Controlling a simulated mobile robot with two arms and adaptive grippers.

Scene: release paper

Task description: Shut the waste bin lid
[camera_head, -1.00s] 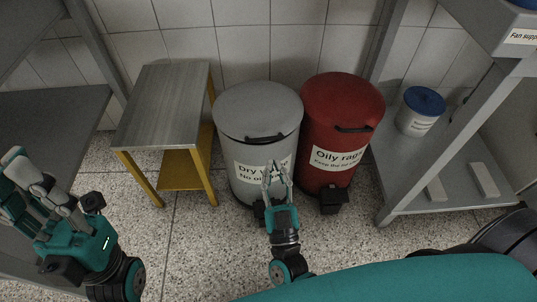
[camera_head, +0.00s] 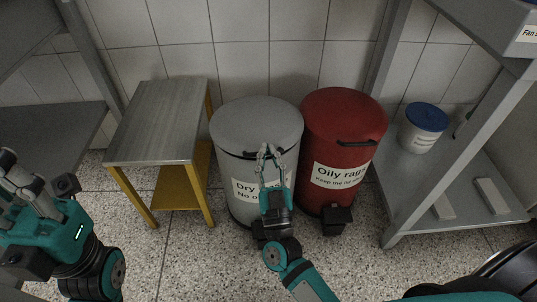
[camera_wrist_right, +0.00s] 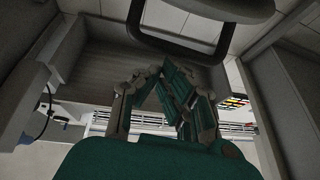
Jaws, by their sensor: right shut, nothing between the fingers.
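The grey waste bin (camera_head: 233,170), labelled "Dry W…" with the rest covered, stands upright on the floor. Its lid (camera_head: 257,122) appears down on the rim; I cannot tell if a thin gap is left. The dark lid handle (camera_head: 250,153) is at the front edge and shows as a loop in the right wrist view (camera_wrist_right: 137,22). My right gripper (camera_head: 268,150) is shut and empty, in front of the bin with its fingertips near the handle. I cannot tell if they touch. My left gripper (camera_head: 20,180) is at the left edge, far from the bins.
A red bin (camera_head: 318,145) labelled "Oily rags" stands close on the right, its lid down. A metal-topped yellow table (camera_head: 157,125) stands left. The right shelf (camera_head: 385,165) holds a white tub with a blue lid (camera_head: 424,125). Speckled floor (camera_head: 185,260) lies clear in front.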

